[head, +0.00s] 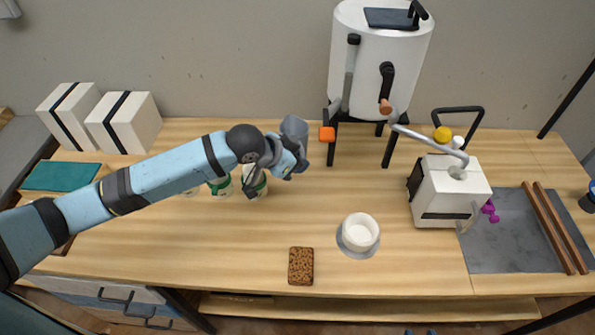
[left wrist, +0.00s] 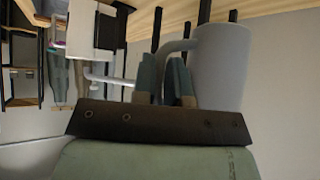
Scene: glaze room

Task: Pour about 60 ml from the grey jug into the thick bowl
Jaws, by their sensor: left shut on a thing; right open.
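The grey jug (head: 294,128) is held up over the back of the table, left of the big white urn, and looks roughly upright. My left gripper (left wrist: 165,75) is shut on its handle. In the left wrist view the jug's body (left wrist: 221,65) is just right of the fingers. My left wrist hides part of the jug in the head view, and its contents do not show. The thick white bowl (head: 360,226) stands on a grey disc (head: 358,254), to the right of and nearer than the jug. My right gripper (head: 420,332) barely shows at the bottom edge, open and apart from everything.
The white urn (head: 378,70) stands on black legs behind the bowl. Jars with green bands (head: 221,186) stand under my left arm. A brown speckled block (head: 301,266) lies front left of the bowl. A white box with a bent pipe (head: 440,190) stands to the right.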

